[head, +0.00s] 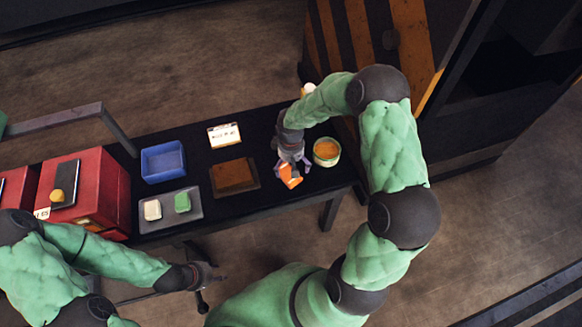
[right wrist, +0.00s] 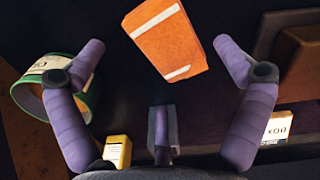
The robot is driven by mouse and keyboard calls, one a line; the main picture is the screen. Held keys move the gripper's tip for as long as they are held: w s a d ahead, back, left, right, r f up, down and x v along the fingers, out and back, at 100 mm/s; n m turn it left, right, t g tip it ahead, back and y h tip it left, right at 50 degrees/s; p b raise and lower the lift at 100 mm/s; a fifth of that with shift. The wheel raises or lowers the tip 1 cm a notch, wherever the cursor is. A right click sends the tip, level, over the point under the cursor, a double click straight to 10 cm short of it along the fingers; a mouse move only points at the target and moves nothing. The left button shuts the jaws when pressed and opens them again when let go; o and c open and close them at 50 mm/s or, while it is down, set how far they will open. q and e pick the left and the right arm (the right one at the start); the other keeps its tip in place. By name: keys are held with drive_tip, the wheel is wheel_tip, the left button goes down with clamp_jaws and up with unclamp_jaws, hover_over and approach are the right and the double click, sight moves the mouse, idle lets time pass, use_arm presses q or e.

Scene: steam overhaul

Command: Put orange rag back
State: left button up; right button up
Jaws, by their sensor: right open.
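The orange rag (head: 290,180), a folded block with white stripes, lies on the black table near its right end. It also shows in the right wrist view (right wrist: 162,38), between and beyond the spread purple fingers. My right gripper (head: 291,166) is open above the rag, pointing down, and holds nothing; I cannot tell whether a finger touches the rag. My left gripper (head: 207,276) is low in front of the table, away from the rag; its jaw state is unclear.
On the black table (head: 262,130) are a round green-rimmed tin (head: 326,152), a brown-orange tray (head: 234,177), a white label card (head: 224,134), a blue bin (head: 163,161) and a grey tray (head: 171,222) holding a white and a green block. Red boxes (head: 88,190) stand at left.

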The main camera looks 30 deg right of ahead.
wheel_tip(320, 180, up, 9)
drive_tip(key=p, duration=0.2)
drive_tip(key=shift+f+p, duration=0.15)
drive_tip(key=shift+p, duration=0.2)
drive_tip(key=shift+s+d, duration=0.1)
